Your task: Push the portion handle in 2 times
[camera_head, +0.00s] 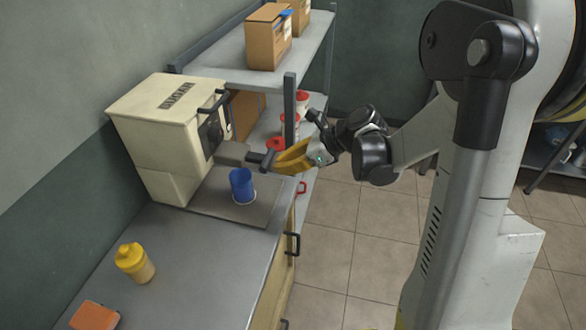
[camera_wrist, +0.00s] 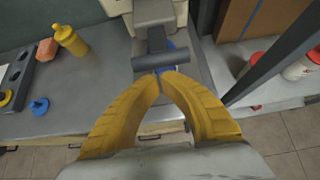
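The cream press (camera_head: 165,130) stands on the counter against the wall. A grey spout block (camera_head: 232,152) juts from its front. The portion handle, a dark T-shaped bar, sticks out past that block (camera_head: 262,157); it also shows in the wrist view (camera_wrist: 160,61). My gripper (camera_head: 277,165) is level with the handle, its yellow fingers pointing at the press. In the wrist view the fingertips (camera_wrist: 163,75) meet right at the bar's near side, with nothing seen between them. Whether they touch the bar is not clear.
A blue cup (camera_head: 242,186) stands below the handle on the plate. A yellow bottle (camera_head: 134,262) and an orange block (camera_head: 95,316) are on the near counter. A shelf post (camera_head: 290,112) and red-lidded jars (camera_head: 302,98) stand behind my gripper. Open floor lies right of the counter.

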